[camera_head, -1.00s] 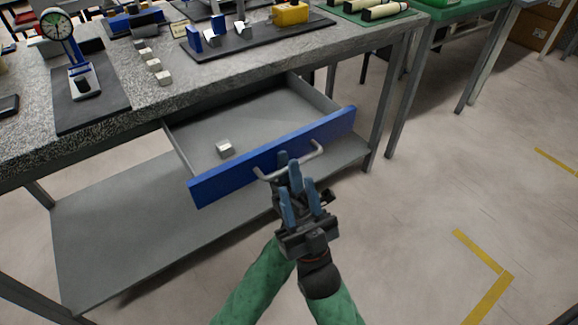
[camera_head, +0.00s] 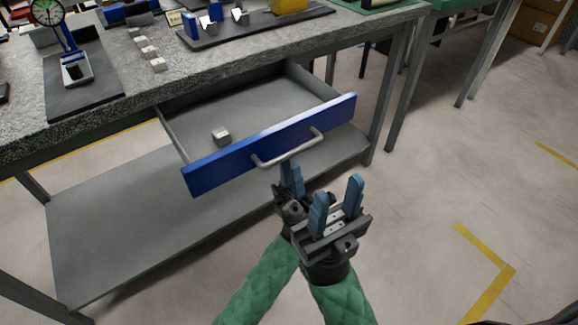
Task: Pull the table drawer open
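The table drawer has a blue front (camera_head: 220,170) and a grey inside. It stands pulled out from under the grey stone-topped table (camera_head: 130,100). A grey bar handle (camera_head: 290,149) runs across the middle of its front and is fully visible. My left gripper (camera_head: 291,172) is just below and in front of the handle, apart from it as far as I can see. Its blue fingers overlap in this view, so their gap is unclear. My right gripper (camera_head: 338,202) is open and empty, lower and to the right, with its two blue fingers spread apart.
A small metal block (camera_head: 221,137) lies inside the drawer. A grey lower shelf (camera_head: 130,235) extends beneath it. A dial gauge stand (camera_head: 75,65) and several small blocks stand on the tabletop. The floor to the right is clear, with yellow markings (camera_head: 488,252).

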